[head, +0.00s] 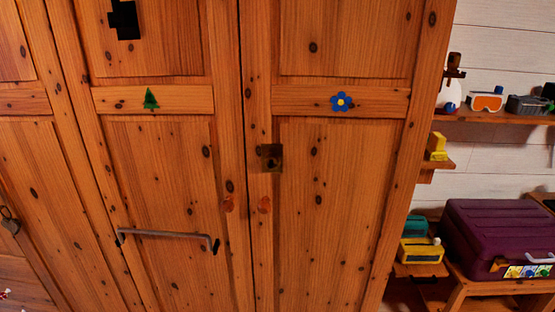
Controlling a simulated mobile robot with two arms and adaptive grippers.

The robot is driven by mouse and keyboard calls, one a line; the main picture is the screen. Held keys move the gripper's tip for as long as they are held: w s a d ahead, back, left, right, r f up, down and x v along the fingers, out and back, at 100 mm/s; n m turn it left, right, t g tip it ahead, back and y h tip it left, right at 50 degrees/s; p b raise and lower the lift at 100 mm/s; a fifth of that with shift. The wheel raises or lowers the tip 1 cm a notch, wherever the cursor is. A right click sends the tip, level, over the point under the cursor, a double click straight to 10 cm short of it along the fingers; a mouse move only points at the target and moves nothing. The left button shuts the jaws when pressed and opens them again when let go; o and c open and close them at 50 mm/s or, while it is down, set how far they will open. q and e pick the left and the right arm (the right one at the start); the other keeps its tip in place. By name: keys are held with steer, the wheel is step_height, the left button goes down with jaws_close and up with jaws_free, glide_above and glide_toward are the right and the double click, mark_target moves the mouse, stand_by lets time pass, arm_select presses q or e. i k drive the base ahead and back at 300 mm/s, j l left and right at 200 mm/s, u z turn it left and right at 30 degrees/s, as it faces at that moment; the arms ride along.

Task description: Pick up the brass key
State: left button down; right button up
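I cannot make out a brass key in the head view. A dark brass-coloured lock plate (270,157) sits on the right door of the wooden wardrobe (340,190), near the seam between the two doors. It has a dark spot at its middle; whether a key is in it is too small to tell. Both doors look shut. Neither of my grippers is in view.
A grey bar handle (165,234) crosses the left door. A flat black shape (124,20) at the top is unclear. At right, shelves hold ski goggles (486,102) and a yellow object (437,146); a purple case (500,238) stands below. A dark metal fitting (10,222) hangs at far left.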

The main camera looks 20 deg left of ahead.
mark_target(453, 59)
steer(key=l+u, duration=0.1)
steer(key=u, duration=0.75)
steer(key=i+l+u, duration=0.1)
steer(key=l+u, duration=0.35)
steer(key=l, duration=0.3)
steer(key=l+u, duration=0.4)
steer(key=l, duration=0.35)
steer(key=k+l+u, duration=0.2)
steer(key=l+u, duration=0.25)
steer(key=l, duration=0.25)
